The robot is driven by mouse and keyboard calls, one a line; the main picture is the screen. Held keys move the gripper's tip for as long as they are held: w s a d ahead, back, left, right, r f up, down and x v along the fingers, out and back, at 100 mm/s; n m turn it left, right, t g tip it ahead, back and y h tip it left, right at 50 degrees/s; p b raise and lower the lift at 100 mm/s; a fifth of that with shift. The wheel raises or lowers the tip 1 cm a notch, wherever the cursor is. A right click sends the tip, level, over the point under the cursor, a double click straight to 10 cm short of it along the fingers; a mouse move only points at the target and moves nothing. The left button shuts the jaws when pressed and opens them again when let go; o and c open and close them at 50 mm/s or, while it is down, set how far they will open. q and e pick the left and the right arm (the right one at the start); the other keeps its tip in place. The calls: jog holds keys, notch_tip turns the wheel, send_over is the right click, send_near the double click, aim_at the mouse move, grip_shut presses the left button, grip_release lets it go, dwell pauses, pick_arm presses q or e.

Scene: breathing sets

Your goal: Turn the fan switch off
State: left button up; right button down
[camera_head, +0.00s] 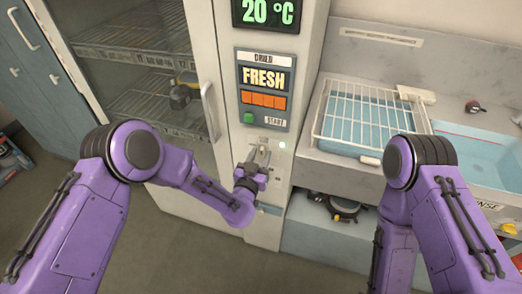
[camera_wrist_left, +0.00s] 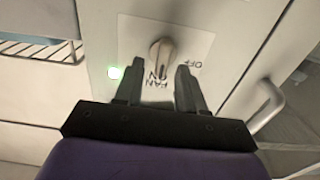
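The fan switch (camera_wrist_left: 162,52) is a small beige knob on a pale plate, seen in the left wrist view. Upside-down "OFF" lettering is to its right and partly covered "FAN" lettering is below it. A lit green lamp (camera_wrist_left: 115,72) is at its left. My left gripper (camera_wrist_left: 159,70) is open, with its fingertips on either side of the knob's lower end; I cannot tell whether they touch it. In the head view the left gripper (camera_head: 260,158) is at the panel, below the display, and largely hides the switch. My right gripper is out of view.
The cabinet panel has a "20 °C" display (camera_head: 267,13) and a "FRESH" sign (camera_head: 263,77). A glass-door cabinet with wire shelves (camera_head: 150,104) and a door handle (camera_head: 210,110) is at the left. A sink with a white rack (camera_head: 372,112) is at the right.

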pick_arm(q)
jog(key=shift+x, duration=0.8)
jog(key=shift+a, duration=0.1)
grip_shut()
jog(key=shift+f, duration=0.1)
jog(key=n+b, duration=0.2)
jog(key=n, duration=0.1)
jog(key=n+b, duration=0.2)
jog(key=n, duration=0.1)
jog(key=n+b, duration=0.3)
jog(key=shift+w+a+f, duration=0.1)
jog(key=shift+a+f, duration=0.3)
jog(key=n+b, duration=0.3)
jog(key=n, duration=0.2)
jog(key=shift+a+f+n+b, duration=0.1)
jog(key=shift+f+n+b, duration=0.1)
jog(key=shift+n+b, duration=1.3)
jog(key=shift+n, duration=0.5)
